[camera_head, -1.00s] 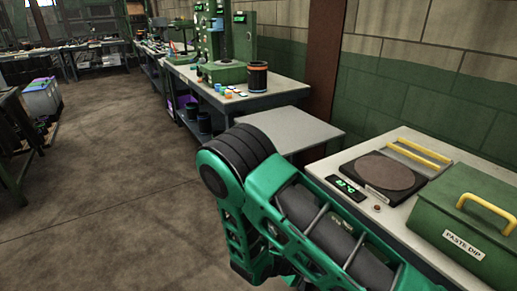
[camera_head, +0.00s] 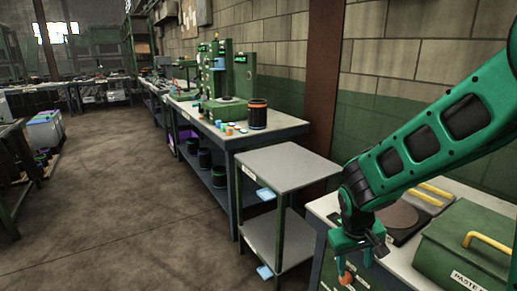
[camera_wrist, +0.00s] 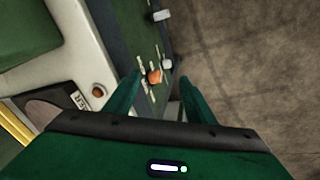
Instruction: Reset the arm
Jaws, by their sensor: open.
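My green arm comes in from the right in the head view and bends down at the wrist. My gripper (camera_head: 358,258) hangs at the front edge of the right-hand bench (camera_head: 322,210). In the wrist view my gripper (camera_wrist: 160,84) has its two green fingers apart, with nothing held between them. An orange knob-like thing (camera_wrist: 154,76) shows beyond the fingers, near the bench's front; it also shows in the head view (camera_head: 346,278). I cannot tell if it touches the fingers.
A green lidded box (camera_head: 465,245) with a yellow handle and a dark round plate (camera_head: 398,217) stand on the right-hand bench. A grey two-shelf stand (camera_head: 285,165) is left of it. A workbench (camera_head: 270,130) with a black jar (camera_head: 257,114) lies beyond.

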